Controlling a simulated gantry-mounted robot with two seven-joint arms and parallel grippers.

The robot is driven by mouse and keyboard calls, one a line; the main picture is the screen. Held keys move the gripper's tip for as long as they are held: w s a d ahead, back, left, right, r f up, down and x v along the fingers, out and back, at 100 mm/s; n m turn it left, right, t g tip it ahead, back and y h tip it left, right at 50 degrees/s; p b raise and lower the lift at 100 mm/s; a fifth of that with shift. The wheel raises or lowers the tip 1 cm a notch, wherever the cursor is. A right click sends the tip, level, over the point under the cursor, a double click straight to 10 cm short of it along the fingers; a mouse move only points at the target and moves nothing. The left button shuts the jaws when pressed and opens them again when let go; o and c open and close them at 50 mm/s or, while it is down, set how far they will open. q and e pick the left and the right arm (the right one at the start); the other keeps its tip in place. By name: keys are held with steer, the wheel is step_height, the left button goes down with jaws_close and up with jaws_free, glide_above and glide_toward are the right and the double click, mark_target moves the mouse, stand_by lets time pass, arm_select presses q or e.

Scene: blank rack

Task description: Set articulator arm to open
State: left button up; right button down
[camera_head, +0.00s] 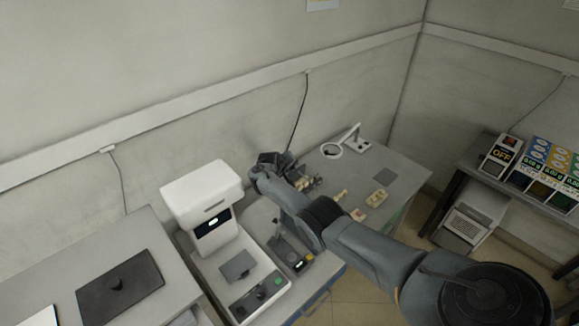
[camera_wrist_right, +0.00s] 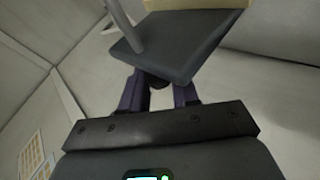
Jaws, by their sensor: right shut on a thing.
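My right gripper (camera_wrist_right: 158,92) has its two dark fingers closed at the edge of a dark flat plate (camera_wrist_right: 172,52) in the wrist view. The plate looks like the articulator arm; a pale block and a grey rod adjoin it. In the head view, my right arm reaches in from the right, and its gripper end (camera_head: 268,160) is at the back of the bench by the wall. The articulator (camera_head: 306,183), dark with pale parts, seems to stand just right of it, partly hidden by my arm. How far the arm is raised is unclear. My left gripper is not in view.
A white machine (camera_head: 204,192) stands left of my arm, with a small dark device (camera_head: 290,257) in front. Boxes (camera_head: 540,165) stand on the far-right table.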

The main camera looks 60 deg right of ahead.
steer(key=c, duration=1)
jaws_free()
steer(key=shift+s+a+f, duration=0.15)
steer(key=shift+f, duration=0.15)
steer(key=shift+r, duration=0.1)
steer(key=shift+r, duration=0.1)
steer(key=shift+a+r+p, duration=0.4)
steer(key=shift+r+p, duration=0.1)
steer(key=shift+p, duration=0.1)
steer(key=p+v, duration=0.2)
steer(key=v, duration=0.7)
steer(key=shift+a+p, duration=0.25)
steer(key=shift+p, duration=0.15)
steer(key=shift+o, duration=0.2)
